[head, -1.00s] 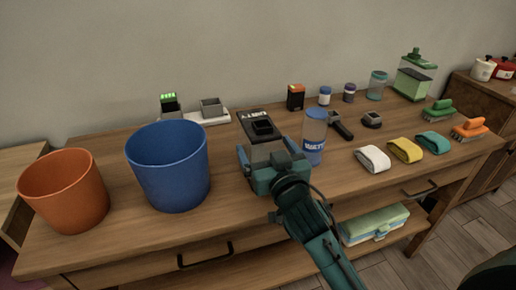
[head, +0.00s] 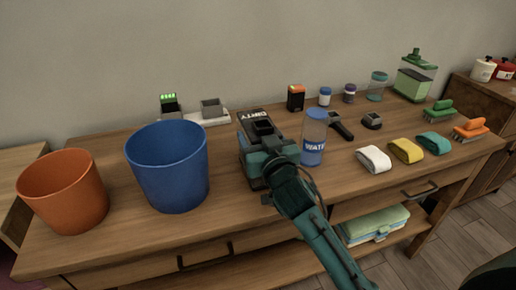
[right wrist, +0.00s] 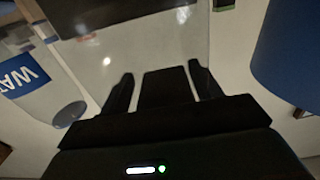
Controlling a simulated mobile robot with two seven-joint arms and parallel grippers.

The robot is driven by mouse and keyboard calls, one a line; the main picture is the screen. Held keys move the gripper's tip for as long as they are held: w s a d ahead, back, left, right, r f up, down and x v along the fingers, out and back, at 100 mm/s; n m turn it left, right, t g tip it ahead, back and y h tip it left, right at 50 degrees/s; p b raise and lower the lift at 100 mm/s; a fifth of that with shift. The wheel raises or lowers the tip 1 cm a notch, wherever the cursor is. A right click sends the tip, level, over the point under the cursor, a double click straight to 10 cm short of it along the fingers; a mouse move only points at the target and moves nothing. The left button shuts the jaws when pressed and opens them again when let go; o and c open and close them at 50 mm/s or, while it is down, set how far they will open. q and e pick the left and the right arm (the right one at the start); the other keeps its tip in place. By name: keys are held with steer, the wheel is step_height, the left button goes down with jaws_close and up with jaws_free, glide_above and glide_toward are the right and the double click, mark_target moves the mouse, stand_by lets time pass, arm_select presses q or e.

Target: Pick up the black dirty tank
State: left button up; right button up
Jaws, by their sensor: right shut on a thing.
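The black dirty tank (head: 254,121) stands in the middle of the wooden table in the head view, with a white "DIRTY" label on its top. My right gripper (head: 266,163) is at its near side and shut on it. The gripper and arm hide part of the tank's lower front. I cannot tell whether its base touches the table. In the right wrist view, the tank's grey see-through body (right wrist: 150,50) fills the space ahead of and between the two fingers (right wrist: 163,82). My left gripper is not in view.
A water bottle (head: 314,138) stands close to the tank's right. A blue bucket (head: 167,170) and an orange bucket (head: 62,192) are at left. Cloth rolls (head: 374,159) and brushes (head: 472,128) lie at right. Small containers (head: 296,97) line the back.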

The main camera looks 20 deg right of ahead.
mark_target(260, 125)
steer(key=c, duration=0.6)
steer(key=shift+o, duration=0.2)
step_height(260, 125, up, 5)
steer(key=shift+r+p, duration=0.1)
steer(key=shift+p, duration=0.7)
step_height(260, 125, up, 4)
steer(key=shift+r+p, duration=0.1)
steer(key=shift+p, duration=0.4)
steer(key=shift+r, duration=0.4)
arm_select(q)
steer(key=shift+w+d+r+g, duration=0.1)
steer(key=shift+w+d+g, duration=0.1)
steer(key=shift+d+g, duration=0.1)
